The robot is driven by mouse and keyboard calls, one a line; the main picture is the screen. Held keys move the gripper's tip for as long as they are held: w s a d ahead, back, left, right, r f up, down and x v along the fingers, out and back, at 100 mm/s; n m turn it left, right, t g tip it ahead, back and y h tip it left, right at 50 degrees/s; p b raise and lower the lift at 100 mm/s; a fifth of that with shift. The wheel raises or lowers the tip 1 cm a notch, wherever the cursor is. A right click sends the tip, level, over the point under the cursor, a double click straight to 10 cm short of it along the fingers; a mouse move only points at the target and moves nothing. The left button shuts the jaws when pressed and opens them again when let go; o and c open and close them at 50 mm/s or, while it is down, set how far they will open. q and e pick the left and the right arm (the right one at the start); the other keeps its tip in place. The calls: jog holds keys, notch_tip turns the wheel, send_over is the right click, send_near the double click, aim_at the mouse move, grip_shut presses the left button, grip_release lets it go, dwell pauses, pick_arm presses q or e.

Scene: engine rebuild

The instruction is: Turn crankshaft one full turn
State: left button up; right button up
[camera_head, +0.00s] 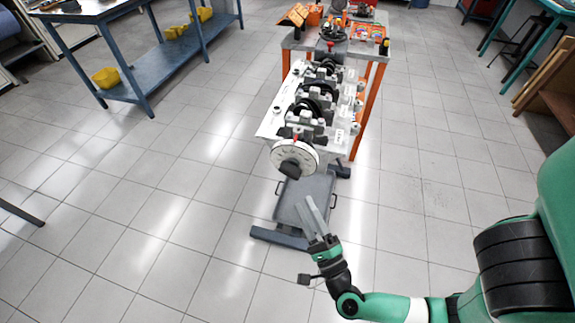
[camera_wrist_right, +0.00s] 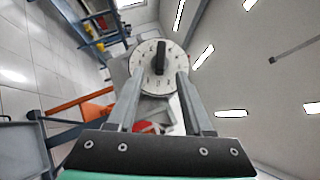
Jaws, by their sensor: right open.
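The engine block (camera_head: 265,127) stands on a stand, with the dark crankshaft (camera_head: 311,106) lying along its open top. A round white marked disc (camera_head: 293,157) with a dark bar handle (camera_head: 289,169) sits on the crankshaft's near end. My right gripper (camera_head: 312,204) is open and empty, below and in front of the disc, apart from it. In the right wrist view, the disc (camera_wrist_right: 146,82) and its upright dark handle (camera_wrist_right: 160,57) appear ahead, beyond and between the two fingertips (camera_wrist_right: 158,75). My left gripper is not in view.
A grey tray (camera_head: 283,208) lies low on the stand beneath the block. An orange-legged cart (camera_head: 368,51) with tools stands behind it. A blue workbench (camera_head: 175,62) with yellow bins is at the upper left.

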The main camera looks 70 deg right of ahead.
aim_at(292, 178)
jog(key=b+x, duration=0.1)
jog(key=x, duration=1)
jog(key=shift+d+r, duration=0.1)
jog(key=shift+d, duration=0.2)
grip_shut()
